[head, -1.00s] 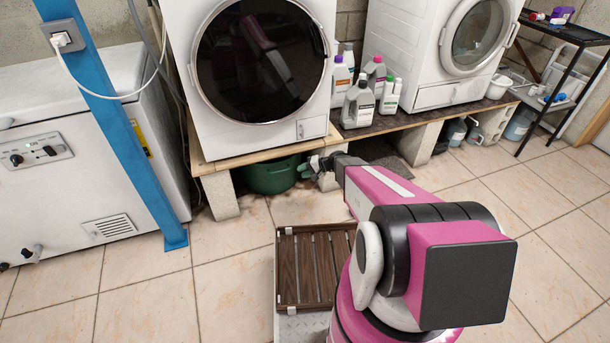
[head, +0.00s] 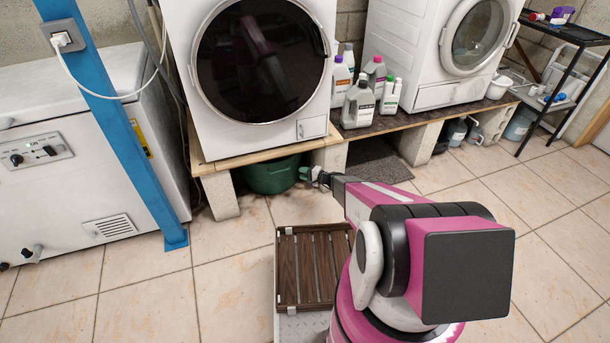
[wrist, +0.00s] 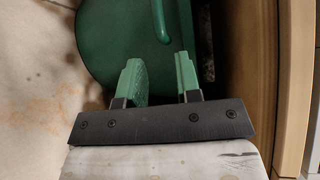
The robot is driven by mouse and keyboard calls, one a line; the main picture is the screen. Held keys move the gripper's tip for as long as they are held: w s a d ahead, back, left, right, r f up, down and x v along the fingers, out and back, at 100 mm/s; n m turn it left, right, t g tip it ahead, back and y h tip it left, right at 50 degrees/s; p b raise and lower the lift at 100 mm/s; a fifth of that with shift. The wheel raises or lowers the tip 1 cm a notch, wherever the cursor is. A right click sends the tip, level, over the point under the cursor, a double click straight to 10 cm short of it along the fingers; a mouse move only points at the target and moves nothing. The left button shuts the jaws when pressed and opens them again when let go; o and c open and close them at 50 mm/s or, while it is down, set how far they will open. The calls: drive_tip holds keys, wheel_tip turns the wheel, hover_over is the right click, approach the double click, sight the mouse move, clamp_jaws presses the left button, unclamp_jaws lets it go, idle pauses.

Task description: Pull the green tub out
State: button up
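The green tub (head: 272,178) sits on the floor under the wooden-topped plinth, between its block legs and below the left washing machine. Its far part is hidden in shadow under the boards. My gripper (head: 306,174) is at the tub's right side, in front of the plinth's middle block leg. In the wrist view my gripper (wrist: 158,60) has its two green-tipped fingers apart with nothing between them. The tub (wrist: 108,35) lies just ahead of the fingers, with a loop-like green handle (wrist: 160,22) near the top. I cannot tell whether the fingers touch the tub.
Block legs (head: 219,195) stand on both sides of the tub. The plinth's wooden edge (wrist: 292,80) runs close along the right in the wrist view. The tiled floor (head: 230,240) before the tub is clear.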

sight(287, 169)
drive_tip(key=x, duration=1)
clamp_jaws()
idle(1.4)
